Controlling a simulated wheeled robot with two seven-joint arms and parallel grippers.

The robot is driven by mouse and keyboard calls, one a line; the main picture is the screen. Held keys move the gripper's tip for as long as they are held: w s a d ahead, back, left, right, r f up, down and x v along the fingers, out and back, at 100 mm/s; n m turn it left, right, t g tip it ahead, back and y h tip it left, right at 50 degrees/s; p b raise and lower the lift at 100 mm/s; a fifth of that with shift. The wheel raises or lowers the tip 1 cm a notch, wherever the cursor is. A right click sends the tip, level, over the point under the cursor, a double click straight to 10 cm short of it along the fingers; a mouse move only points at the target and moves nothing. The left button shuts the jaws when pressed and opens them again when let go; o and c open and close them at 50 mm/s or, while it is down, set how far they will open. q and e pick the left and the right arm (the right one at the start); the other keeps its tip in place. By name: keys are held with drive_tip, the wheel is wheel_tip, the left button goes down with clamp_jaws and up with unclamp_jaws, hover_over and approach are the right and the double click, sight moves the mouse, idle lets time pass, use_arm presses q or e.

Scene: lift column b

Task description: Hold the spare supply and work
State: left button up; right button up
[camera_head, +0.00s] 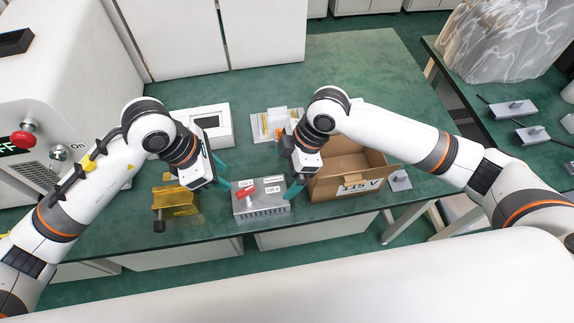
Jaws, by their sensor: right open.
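The supply (262,205) is a grey metal box with vents along its front edge, a red switch and voltage labels on top. It sits on the green bench near the front edge. My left gripper (225,176) has teal fingers just at the supply's left side; I cannot tell whether they touch it or how far apart they are. My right gripper (290,166) is open, at the supply's right, with one teal finger low by the box's right edge and the other further back. Nothing shows between its fingers.
An open cardboard box (345,171) stands right of the supply. A yellow translucent item (175,199) with a black knob lies left. Behind are a white device (211,124) and a small tray (262,126). The green bench (355,60) is clear at the back right.

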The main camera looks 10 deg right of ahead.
sight(270, 192)
drive_tip(key=x, duration=1.1)
drive_tip(key=shift+f, duration=0.35)
drive_tip(key=c, duration=1.1)
drive_tip(key=o, duration=0.4)
drive_tip(key=c, duration=0.3)
drive_tip(key=shift+c, duration=0.2)
use_arm(q)
drive_tip(key=shift+c, duration=0.2)
